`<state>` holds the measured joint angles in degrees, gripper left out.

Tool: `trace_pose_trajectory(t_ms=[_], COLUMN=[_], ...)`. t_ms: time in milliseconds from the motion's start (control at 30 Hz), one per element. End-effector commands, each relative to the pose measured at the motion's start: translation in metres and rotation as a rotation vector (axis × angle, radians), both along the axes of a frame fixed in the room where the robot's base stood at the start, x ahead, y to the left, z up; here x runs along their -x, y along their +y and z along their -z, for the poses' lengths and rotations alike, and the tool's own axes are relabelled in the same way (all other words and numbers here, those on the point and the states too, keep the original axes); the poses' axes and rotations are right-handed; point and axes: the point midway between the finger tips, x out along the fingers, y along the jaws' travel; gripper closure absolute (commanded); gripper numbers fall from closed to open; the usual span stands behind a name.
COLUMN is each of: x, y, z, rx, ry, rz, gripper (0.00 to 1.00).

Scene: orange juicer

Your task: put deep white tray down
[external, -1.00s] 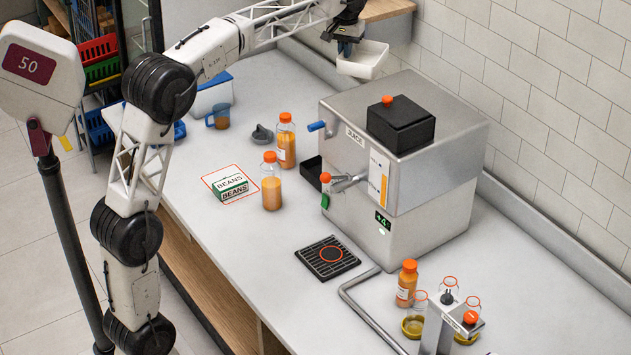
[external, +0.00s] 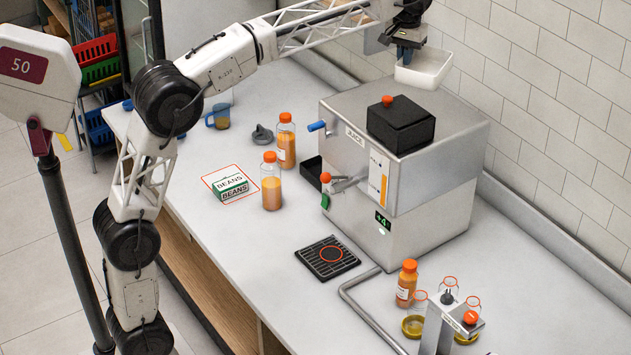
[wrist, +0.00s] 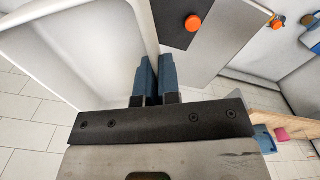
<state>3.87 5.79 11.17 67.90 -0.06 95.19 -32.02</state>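The deep white tray (external: 424,70) hangs in the air above the back of the juicer, close to the tiled wall. In the wrist view the tray (wrist: 90,20) fills the upper left, seen from close by. My gripper (external: 404,56) is at the tray's left rim. In the wrist view its blue fingers (wrist: 157,75) are close together with the tray's wall edge between them, so my gripper is shut on the tray. The part of the rim between the fingers is hidden.
The steel juicer (external: 440,190) stands below, with a black lidded box (external: 401,130) on top. Bottles (external: 271,185) and a beans box (external: 230,187) stand on the counter to the left. A drip grate (external: 327,258) lies in front.

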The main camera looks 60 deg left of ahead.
Motion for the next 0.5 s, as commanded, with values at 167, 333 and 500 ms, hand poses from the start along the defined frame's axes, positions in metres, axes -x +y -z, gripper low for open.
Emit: trace_pose_trajectory(t_ms=[167,333,500], x=[-0.033,-0.063,-0.088], y=[-0.032,-0.065,-0.099], z=[0.047,0.096,0.146], rx=[0.000,0.000,0.000], ry=[0.004,0.002,0.002], rz=[0.042,0.082,0.121], gripper=[1.00,1.00,1.00])
